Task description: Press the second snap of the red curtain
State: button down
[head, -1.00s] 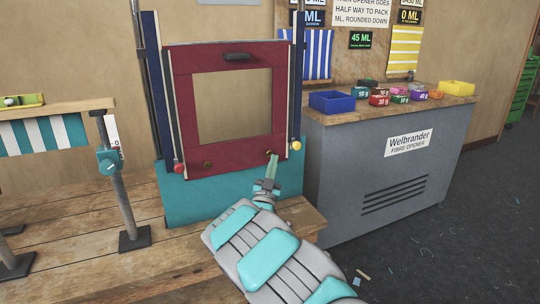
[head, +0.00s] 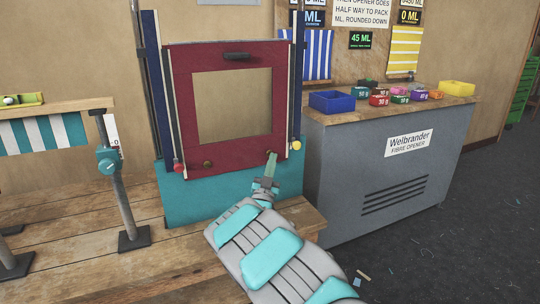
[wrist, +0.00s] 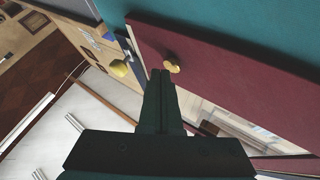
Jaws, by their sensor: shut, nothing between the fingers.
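The red curtain (head: 190,125) is a dark red panel with a large window, upright in front of a teal lower panel (head: 190,200). One brass snap (head: 208,164) shows at its lower left. At its lower right my gripper (head: 271,155) reaches up to the panel, and its fingers cover that spot in the head view. In the wrist view a brass snap (wrist: 173,67) sits on the red panel just beside my fingertips (wrist: 160,73). The fingers are closed together and empty. I cannot tell whether they touch the snap.
A yellow knob (head: 296,145) is on the right post, close to my gripper; a red knob (head: 178,168) is on the left. A grey cabinet (head: 370,170) with colored boxes stands at right. A striped cloth stand (head: 45,135) is at left.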

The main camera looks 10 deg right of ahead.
jog(key=shift+w+a, duration=0.1)
jog(key=shift+w, duration=0.35)
dwell(0.5)
jog(key=shift+s, duration=0.1)
jog(key=shift+s+d+b, duration=0.2)
jog(key=shift+s+b, duration=0.6)
jog(key=s+b, duration=0.1)
jog(key=s+d+b, duration=0.1)
jog(key=s, duration=0.1)
jog(key=s+b, duration=0.1)
jog(key=shift+s+d, duration=0.25)
jog(key=shift+s, duration=0.15)
